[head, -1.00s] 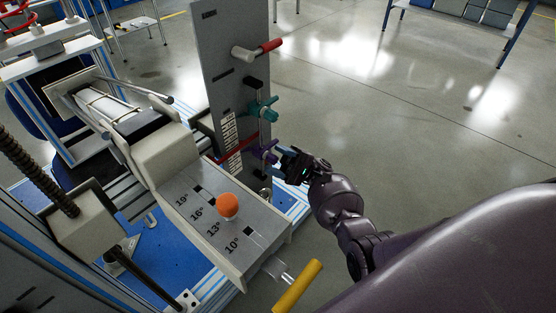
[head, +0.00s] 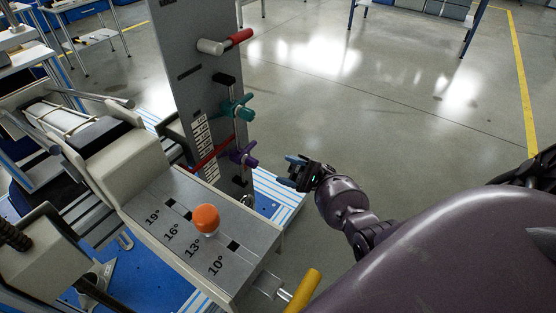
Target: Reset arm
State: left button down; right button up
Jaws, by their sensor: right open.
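My right gripper (head: 293,172) is open and empty in the head view. It hangs in the air just right of the purple clamp knob (head: 243,155) on the upright grey panel (head: 188,70), with a gap between them. A teal clamp knob (head: 238,108) sits above the purple one, and a lever with a red grip (head: 239,38) is higher on the panel. An orange ball knob (head: 206,219) stands on the angle plate (head: 170,233), near the 13° mark. A yellow handle (head: 303,290) sticks out at the plate's front right. My left gripper is not in view.
The beige and blue test machine (head: 118,160) fills the left side. Open grey floor (head: 420,130) lies to the right. A blue-legged table (head: 470,30) stands far back, and a yellow floor line (head: 524,90) runs at the right.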

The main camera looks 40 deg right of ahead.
dwell(0.4)
jog(key=s+a+f+h+p, duration=0.1)
jog(key=s+a+f+h, duration=0.2)
jog(key=s+f+h, duration=0.55)
jog(key=s+a+f+h+p, duration=0.2)
jog(key=s+a+f+h, duration=0.1)
jog(key=s+f+h, duration=0.55)
jog(key=s+a+r+n+t+h, duration=0.1)
jog(key=s+r+n+t+h, duration=0.1)
jog(key=r+n+t+h, duration=0.1)
jog(key=s+a+r+n+t+h+p, duration=0.1)
jog(key=s+r+n+t+h, duration=0.2)
jog(key=r, duration=0.5)
jog(key=shift+s+n+t+h, duration=0.3)
jog(key=shift+n+h, duration=0.2)
jog(key=shift+h, duration=0.6)
jog(key=shift+a, duration=0.1)
